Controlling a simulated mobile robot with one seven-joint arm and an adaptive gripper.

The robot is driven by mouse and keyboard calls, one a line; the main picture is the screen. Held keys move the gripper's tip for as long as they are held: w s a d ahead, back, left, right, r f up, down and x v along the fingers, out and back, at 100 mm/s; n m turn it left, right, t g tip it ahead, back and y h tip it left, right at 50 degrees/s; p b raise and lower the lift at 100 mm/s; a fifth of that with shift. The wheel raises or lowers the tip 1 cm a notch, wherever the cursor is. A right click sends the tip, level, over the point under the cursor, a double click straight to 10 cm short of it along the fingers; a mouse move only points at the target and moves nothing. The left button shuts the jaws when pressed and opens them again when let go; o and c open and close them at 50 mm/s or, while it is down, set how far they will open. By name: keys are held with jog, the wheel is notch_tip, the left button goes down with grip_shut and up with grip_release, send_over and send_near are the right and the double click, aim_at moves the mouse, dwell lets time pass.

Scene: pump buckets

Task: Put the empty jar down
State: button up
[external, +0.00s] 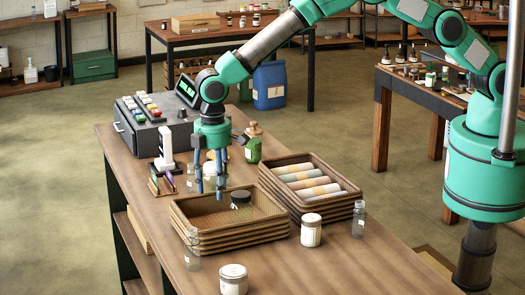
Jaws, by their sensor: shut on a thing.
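My gripper (210,186) points down over the left end of an open wicker basket (228,243) on the wooden counter. Its blue fingers are closed around a small, pale, see-through thing, probably the empty jar (210,170); the fingers hide much of it and its outline is hard to make out. I cannot tell whether its bottom touches anything. A jar with a black lid (240,199) sits inside this basket, to the right of my fingers.
A second basket (330,207) holds several rolled tubes. White jars (311,230) (233,279) and clear bottles (358,219) (192,249) stand around the baskets. The counter's right front is clear.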

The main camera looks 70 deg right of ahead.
aim_at(215, 202)
jog(key=shift+f, duration=2.7)
jog(key=shift+f+p, duration=0.45)
jog(key=shift+f, duration=1.45)
jog(key=shift+f, duration=0.25)
jog(key=o, duration=1.3)
jog(key=shift+r, duration=0.1)
notch_tip(215, 202, up, 12)
jog(key=shift+r+b, duration=0.1)
jog(key=shift+b, duration=0.65)
